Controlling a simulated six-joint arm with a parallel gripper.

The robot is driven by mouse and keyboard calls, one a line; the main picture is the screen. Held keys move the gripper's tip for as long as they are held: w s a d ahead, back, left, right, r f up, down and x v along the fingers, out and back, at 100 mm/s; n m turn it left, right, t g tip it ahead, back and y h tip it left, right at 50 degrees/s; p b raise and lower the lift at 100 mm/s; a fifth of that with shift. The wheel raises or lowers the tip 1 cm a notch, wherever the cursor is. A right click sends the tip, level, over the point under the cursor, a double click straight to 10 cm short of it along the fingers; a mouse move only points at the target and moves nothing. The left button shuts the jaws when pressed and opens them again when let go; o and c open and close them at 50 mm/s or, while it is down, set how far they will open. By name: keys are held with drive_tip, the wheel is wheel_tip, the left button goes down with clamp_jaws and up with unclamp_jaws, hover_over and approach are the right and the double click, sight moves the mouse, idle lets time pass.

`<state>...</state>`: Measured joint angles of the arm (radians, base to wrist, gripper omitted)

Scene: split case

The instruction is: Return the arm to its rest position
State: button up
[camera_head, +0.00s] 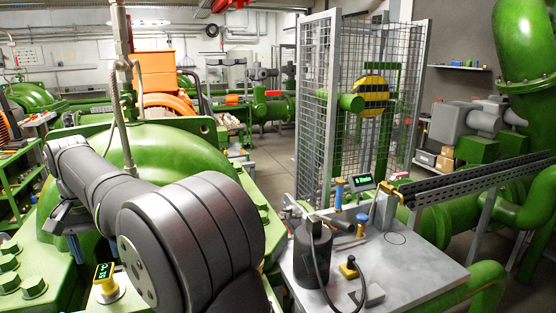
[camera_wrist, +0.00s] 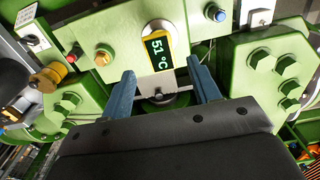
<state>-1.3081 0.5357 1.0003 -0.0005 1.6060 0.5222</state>
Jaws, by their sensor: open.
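My arm, dark grey, fills the lower left of the head view; my gripper is not clearly visible there. In the wrist view my gripper (camera_wrist: 162,68) has its two blue-grey fingers wide apart with nothing held between them. A yellow-framed gauge (camera_wrist: 159,48) reading 51 °C shows between and beyond the fingertips, on green machinery. I cannot tell the exact gap between fingers and gauge. A yellow gauge with a green readout (camera_head: 105,272) also shows in the head view, beside my arm.
The green casing (camera_head: 170,145) with large bolts lies under and behind my arm.

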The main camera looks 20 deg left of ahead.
sight(103, 271)
wheel_tip(103, 271, down, 8)
drive_tip(key=shift+f, duration=0.25)
wheel_tip(103, 271, up, 4)
drive_tip(key=shift+r, duration=0.1)
drive_tip(key=w+d+r, duration=0.7)
drive_tip(key=w+d, duration=0.1)
drive_tip(key=d, duration=0.1)
drive_tip(key=w+d+f+m, duration=0.15)
drive_tip(key=w+d, duration=0.35)
drive_tip(key=w, duration=0.5)
drive_tip(key=w+d+f+m, duration=0.15)
drive_tip(key=w+d, duration=0.25)
drive_tip(key=w, duration=0.6)
drive_tip(key=w+d+m, duration=0.2)
drive_tip(key=w+d, duration=0.3)
drive_tip(key=w, duration=0.5)
drive_tip(key=w+d+f+m, duration=0.1)
drive_tip(key=w+d+f, duration=0.2)
drive_tip(key=w+d, duration=0.3)
drive_tip(key=w+d+f+m, duration=0.2)
drive_tip(key=w+d+f, duration=0.2)
drive_tip(key=d, duration=1.1)
drive_tip(key=w, duration=0.3)
drive_tip(key=shift+w, duration=0.2)
